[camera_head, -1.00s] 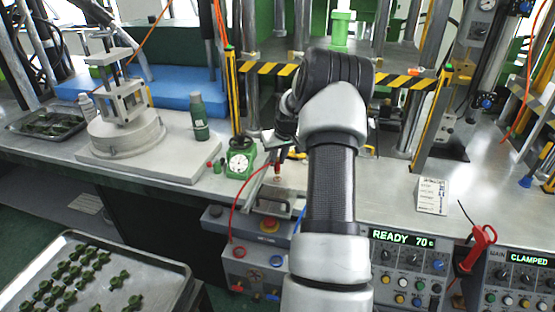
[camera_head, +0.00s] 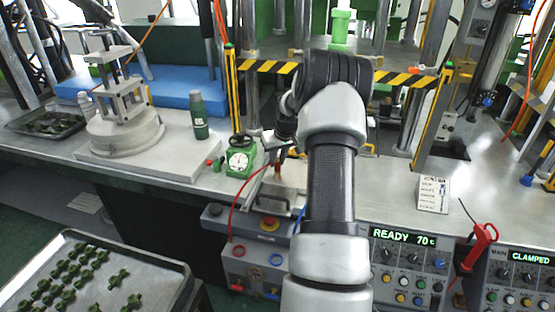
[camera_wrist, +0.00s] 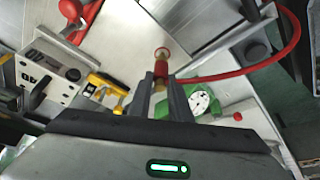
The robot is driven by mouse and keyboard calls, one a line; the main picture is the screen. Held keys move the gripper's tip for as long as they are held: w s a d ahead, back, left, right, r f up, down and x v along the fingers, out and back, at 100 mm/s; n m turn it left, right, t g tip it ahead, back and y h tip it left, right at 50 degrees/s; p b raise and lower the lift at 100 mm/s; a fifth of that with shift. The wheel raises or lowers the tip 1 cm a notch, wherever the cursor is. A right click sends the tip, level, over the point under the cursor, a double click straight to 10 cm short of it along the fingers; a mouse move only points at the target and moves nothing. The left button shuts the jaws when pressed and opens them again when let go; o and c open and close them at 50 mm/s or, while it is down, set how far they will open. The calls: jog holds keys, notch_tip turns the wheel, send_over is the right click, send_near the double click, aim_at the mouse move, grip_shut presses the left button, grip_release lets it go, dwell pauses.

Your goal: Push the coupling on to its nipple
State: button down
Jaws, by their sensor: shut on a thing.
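The coupling (camera_wrist: 161,72) is a small red and brass piece with a red hose (camera_wrist: 240,74) running off it to the right in the wrist view. My gripper (camera_wrist: 161,82) is shut on it, one dark finger on each side. In the head view my gripper (camera_head: 278,150) is over the bench edge, and the reddish coupling (camera_head: 277,170) shows just below it. A round red and brass end (camera_wrist: 161,53) shows just beyond the coupling in the wrist view; I cannot tell whether it is the nipple or the coupling's own end, nor whether the coupling is seated.
A green dial gauge (camera_head: 240,158) stands close left of my gripper. Below is a grey control box (camera_head: 256,262) with buttons and hose ports. The bench (camera_head: 400,180) right of my arm is mostly clear. A striped barrier (camera_head: 405,80) crosses behind.

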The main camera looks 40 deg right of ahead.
jog(key=shift+f+b, duration=0.75)
jog(key=shift+f, duration=0.3)
jog(key=c, duration=1.6)
grip_release()
jog(key=shift+o, duration=0.2)
